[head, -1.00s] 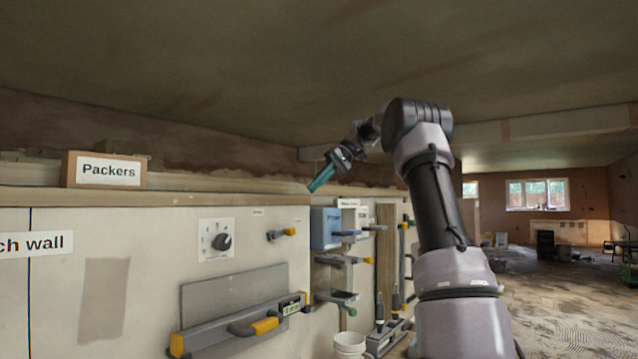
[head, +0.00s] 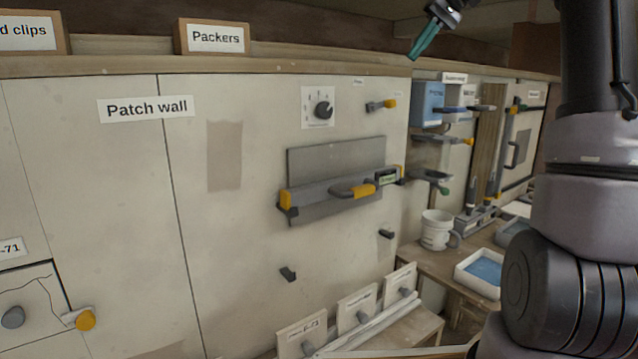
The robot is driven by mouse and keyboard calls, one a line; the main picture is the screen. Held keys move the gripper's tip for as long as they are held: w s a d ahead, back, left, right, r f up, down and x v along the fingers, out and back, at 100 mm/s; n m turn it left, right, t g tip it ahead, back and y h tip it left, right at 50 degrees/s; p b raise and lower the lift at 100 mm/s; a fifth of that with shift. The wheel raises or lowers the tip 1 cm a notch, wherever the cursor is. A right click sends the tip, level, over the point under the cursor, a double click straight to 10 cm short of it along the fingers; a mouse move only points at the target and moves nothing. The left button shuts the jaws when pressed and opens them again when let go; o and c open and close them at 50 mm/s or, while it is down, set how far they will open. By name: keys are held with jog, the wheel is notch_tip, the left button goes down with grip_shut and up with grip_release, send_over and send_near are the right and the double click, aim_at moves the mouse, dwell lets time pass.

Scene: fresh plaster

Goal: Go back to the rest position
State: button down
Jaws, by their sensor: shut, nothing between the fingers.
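My gripper (head: 424,42) shows at the top of the head view, right of centre, with its teal fingers shut and empty. It points down and to the left, in front of the wall's upper part and apart from the things on it. The top of the wrist is cut off by the frame's upper edge. My arm fills the right side of the view.
The patch wall (head: 240,240) carries a dial (head: 322,108) and a grey plate with a yellow-ended bar (head: 338,190). A Packers box (head: 212,40) stands on the ledge above.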

jog(key=s+f+m+t+h, duration=0.1)
jog(key=s+f+m+t, duration=0.1)
jog(key=s+f, duration=0.3)
jog(key=s+f+m+t+h, duration=0.2)
jog(key=s+f, duration=0.3)
jog(key=s, duration=0.8)
jog(key=s+a+f+m+t+h, duration=0.1)
jog(key=s+f+t, duration=0.1)
jog(key=s+f, duration=0.3)
jog(key=s, duration=0.4)
jog(key=shift+f+m+t+h, duration=0.25)
jog(key=shift+m+t+h, duration=0.05)
jog(key=shift+m+h, duration=0.1)
